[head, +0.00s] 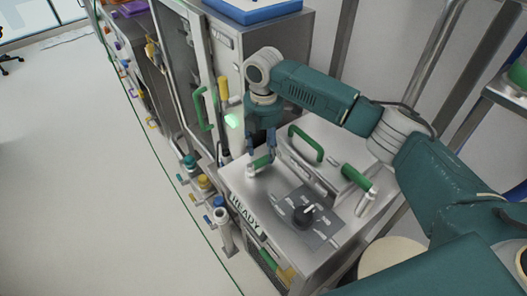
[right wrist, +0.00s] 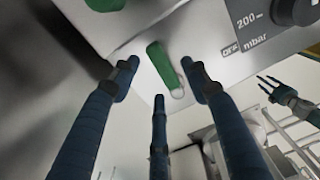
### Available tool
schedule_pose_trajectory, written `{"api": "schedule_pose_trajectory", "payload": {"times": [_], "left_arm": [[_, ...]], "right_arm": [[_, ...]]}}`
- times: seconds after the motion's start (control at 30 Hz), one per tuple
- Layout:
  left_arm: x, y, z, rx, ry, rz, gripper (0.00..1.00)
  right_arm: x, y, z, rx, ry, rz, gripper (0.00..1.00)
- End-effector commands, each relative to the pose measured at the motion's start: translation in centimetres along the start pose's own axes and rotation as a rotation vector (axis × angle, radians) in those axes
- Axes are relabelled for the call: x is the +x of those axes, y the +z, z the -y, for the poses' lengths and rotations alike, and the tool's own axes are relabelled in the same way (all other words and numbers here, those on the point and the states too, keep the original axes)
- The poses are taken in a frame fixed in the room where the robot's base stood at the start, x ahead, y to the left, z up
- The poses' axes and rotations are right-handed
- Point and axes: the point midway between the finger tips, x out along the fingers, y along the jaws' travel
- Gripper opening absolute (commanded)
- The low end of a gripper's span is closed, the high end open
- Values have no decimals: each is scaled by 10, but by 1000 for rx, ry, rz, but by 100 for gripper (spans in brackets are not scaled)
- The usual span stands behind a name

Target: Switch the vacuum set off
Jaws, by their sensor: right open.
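The vacuum set is a grey metal unit (head: 282,262) with a READY sign (head: 245,215) on its front edge. A black knob (head: 304,214) sits on its top panel, and the knob also shows in the right wrist view (right wrist: 292,8) near the "200 mbar" and "OFF" lettering. My right gripper (head: 262,160) points down at a small green lever (head: 261,162) at the unit's left edge. In the right wrist view the green lever (right wrist: 164,64) lies between its open fingers (right wrist: 163,80), with gaps on both sides. A small teal gripper, seemingly my left (right wrist: 282,95), appears at the right there.
A green handle (head: 305,145) and another green lever (head: 357,177) stand on the unit's top, right of my right gripper. A tall cabinet (head: 235,50) stands behind. Several pipes with coloured valves (head: 203,183) line the left side. The floor (head: 70,170) left is clear.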

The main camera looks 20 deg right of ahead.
Motion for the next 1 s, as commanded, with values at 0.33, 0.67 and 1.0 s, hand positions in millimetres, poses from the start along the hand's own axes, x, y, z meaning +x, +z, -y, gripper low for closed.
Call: {"api": "schedule_pose_trajectory", "payload": {"times": [0.33,0.67,1.0], "left_arm": [[-8,-52,7,0,-8,-74,48],[-7,-34,1,-2,-1,-48,48],[-7,-27,-1,-2,1,-37,48]], "right_arm": [[33,0,0,1,1,1,46],[34,0,0,0,2,0,30],[33,0,0,1,1,0,0]]}}
